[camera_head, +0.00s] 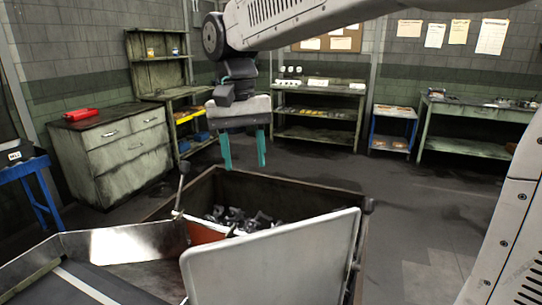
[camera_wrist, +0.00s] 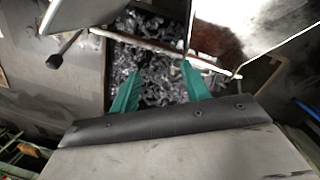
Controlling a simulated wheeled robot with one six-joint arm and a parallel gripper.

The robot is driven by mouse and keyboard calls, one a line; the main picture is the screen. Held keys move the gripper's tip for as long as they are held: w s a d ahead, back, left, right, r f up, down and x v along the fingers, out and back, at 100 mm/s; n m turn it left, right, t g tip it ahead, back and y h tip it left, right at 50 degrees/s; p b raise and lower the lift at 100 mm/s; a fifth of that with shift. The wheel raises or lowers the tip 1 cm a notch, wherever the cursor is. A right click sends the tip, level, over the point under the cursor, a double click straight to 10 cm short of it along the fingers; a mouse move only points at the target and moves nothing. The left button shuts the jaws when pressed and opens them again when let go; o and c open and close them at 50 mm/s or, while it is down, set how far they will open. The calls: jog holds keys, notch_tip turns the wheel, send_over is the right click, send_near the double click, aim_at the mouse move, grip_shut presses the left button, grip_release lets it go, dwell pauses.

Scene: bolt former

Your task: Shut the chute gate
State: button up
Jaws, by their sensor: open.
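The chute (camera_head: 110,246) is a metal trough at the lower left, its mouth at a dark bin. A large pale panel (camera_head: 275,262), which looks like the chute gate, stands out from the mouth across the bin's near side, so it appears open. A knobbed lever (camera_head: 183,180) rises by the mouth's far side. My gripper (camera_head: 243,165) hangs open and empty above the bin, touching nothing. In the wrist view, my green fingers (camera_wrist: 158,88) point over the bin; a dark knob (camera_wrist: 60,50) shows at upper left.
The bin (camera_head: 300,192) holds many metal parts (camera_head: 240,218); they also show in the wrist view (camera_wrist: 150,65). A blue stand (camera_head: 38,180) is at the left. Cabinets and benches (camera_head: 320,110) line the back. The floor right of the bin (camera_head: 430,215) is clear.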

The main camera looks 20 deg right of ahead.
jog(key=shift+s+d+f+n, duration=0.1)
jog(key=shift+s+d+n, duration=0.3)
jog(key=shift+s+d, duration=1)
jog(key=shift+c, duration=0.4)
grip_shut()
jog(key=w+d+f+m+y, duration=0.1)
jog(key=w+d+f+m, duration=0.15)
jog(key=f, duration=0.55)
jog(key=w+d+f+m, duration=0.2)
jog(key=w+d+f, duration=0.1)
jog(key=f, duration=0.5)
jog(key=w+d+f+m+y, duration=0.1)
jog(key=w+d+f+m, duration=0.15)
jog(key=f, duration=0.55)
jog(key=s+a+f, duration=0.1)
jog(key=a+f, duration=0.1)
jog(key=f, duration=0.3)
jog(key=s+a+f, duration=0.1)
jog(key=s+f, duration=0.1)
jog(key=f, duration=0.3)
jog(key=shift+s+a, duration=0.25)
jog(key=shift+a, duration=0.1)
